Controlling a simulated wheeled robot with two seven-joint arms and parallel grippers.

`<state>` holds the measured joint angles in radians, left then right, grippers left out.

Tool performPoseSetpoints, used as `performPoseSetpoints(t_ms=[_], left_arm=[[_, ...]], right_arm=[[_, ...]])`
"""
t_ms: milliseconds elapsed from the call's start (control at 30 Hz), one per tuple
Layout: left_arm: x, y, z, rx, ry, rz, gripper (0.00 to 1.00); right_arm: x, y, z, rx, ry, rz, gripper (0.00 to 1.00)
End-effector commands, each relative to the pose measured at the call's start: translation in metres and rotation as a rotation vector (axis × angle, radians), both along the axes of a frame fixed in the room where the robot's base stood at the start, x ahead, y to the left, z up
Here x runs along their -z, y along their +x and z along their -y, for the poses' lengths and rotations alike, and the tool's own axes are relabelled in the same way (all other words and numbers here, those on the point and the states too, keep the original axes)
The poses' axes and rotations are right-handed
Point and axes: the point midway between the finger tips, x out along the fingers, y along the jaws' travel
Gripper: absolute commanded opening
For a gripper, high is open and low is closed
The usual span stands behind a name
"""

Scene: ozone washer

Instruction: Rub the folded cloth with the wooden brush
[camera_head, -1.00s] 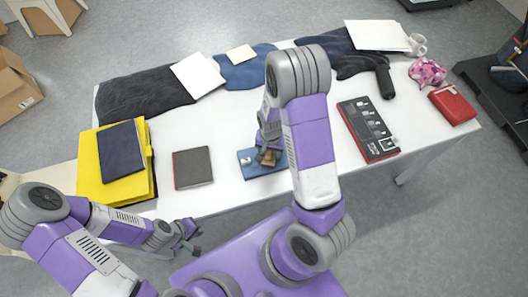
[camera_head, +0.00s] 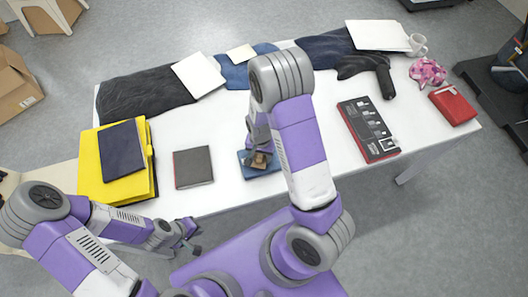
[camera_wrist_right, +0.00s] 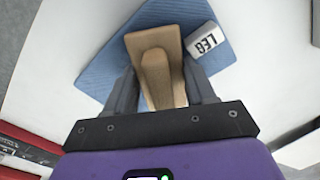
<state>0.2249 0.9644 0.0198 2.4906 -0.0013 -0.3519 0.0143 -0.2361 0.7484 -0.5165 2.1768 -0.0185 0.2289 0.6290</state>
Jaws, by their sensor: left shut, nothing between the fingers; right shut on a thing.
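The folded blue cloth (camera_head: 250,173) lies on the white table near its front edge, partly hidden by my right arm. In the right wrist view the cloth (camera_wrist_right: 103,78) spreads beneath the gripper. My right gripper (camera_head: 259,156) is shut on the wooden brush (camera_head: 260,162). In the right wrist view the brush (camera_wrist_right: 157,75) sits between the two fingers, over the cloth; whether it touches is hard to tell. A white block with dark lettering (camera_wrist_right: 206,42) lies on the cloth beside the brush. My left gripper (camera_head: 193,246) is shut and empty, off the table's front edge.
A dark notebook (camera_head: 193,167) lies left of the cloth, and a yellow folder (camera_head: 100,186) farther left. A black-and-red device (camera_head: 368,129) lies to the right. Jeans (camera_head: 145,93) and papers line the back. White table surface is clear around the cloth.

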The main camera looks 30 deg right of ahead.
Motion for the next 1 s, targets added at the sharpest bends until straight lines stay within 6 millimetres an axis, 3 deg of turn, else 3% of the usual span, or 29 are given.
performPoseSetpoints(t_ms=[267,800,1000], left_arm=[[-0.005,0.000,0.000,0.000,0.000,0.000,0.00],[-0.053,0.000,0.000,0.000,0.000,0.000,0.00],[-0.053,0.000,0.000,0.000,0.000,0.000,0.00]], right_arm=[[-0.006,0.000,0.000,0.000,0.000,0.000,0.26],[-0.059,0.000,0.000,-0.001,0.000,0.001,0.26],[-0.060,0.000,0.000,-0.001,0.000,0.000,0.26]])
